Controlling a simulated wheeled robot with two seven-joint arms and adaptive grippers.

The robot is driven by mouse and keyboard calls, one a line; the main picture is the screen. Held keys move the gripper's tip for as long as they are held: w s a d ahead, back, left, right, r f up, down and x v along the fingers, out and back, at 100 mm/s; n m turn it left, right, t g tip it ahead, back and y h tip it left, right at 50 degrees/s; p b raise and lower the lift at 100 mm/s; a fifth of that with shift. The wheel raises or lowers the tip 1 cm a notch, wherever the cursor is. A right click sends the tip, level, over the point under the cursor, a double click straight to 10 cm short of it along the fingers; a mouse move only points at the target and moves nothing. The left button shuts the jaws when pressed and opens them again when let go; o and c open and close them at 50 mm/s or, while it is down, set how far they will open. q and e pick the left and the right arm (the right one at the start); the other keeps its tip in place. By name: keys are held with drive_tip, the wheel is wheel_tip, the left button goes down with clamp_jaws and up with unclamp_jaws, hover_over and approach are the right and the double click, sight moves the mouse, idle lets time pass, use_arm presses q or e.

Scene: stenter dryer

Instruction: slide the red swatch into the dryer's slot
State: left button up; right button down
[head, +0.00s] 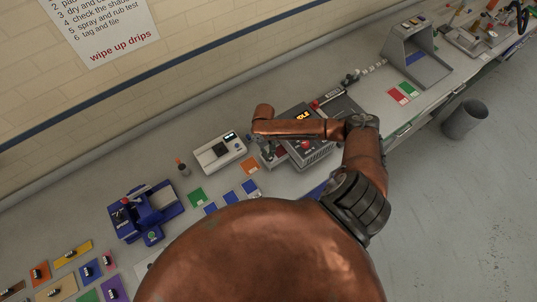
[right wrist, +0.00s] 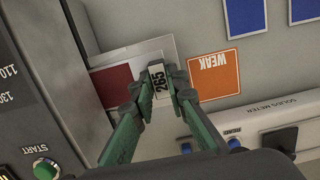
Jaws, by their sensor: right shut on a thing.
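The dryer (head: 312,150) is a grey box with an orange IDLE display and a red button, standing on the bench. Its side and green START button (right wrist: 45,169) show at the left of the right wrist view. My right gripper (right wrist: 160,82) has green fingers, shut on a small tag marked 265 on the red swatch (right wrist: 112,80). The dark red swatch lies towards the dryer's side, with pale grey metal beside it; whether its edge is in the slot I cannot tell. In the head view my right gripper (head: 268,153) is at the dryer's left side, partly hidden. My left gripper is out of view.
An orange WEAK card (right wrist: 213,75) lies just right of the gripper. A white solids meter (head: 219,153) stands left of the dryer. Green and blue cards (head: 196,196) lie in front of it. A blue device (head: 145,211) stands further left.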

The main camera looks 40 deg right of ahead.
sight(280, 152)
drive_tip(key=shift+d, duration=0.15)
drive_tip(key=shift+d+p, duration=0.35)
drive_tip(key=shift+d, duration=0.3)
drive_tip(key=shift+s+d, duration=0.15)
drive_tip(key=shift+d, duration=0.55)
drive_tip(key=shift+d, duration=0.1)
drive_tip(key=shift+s+d, duration=0.15)
drive_tip(key=shift+d, duration=1.05)
drive_tip(key=shift+d, duration=0.25)
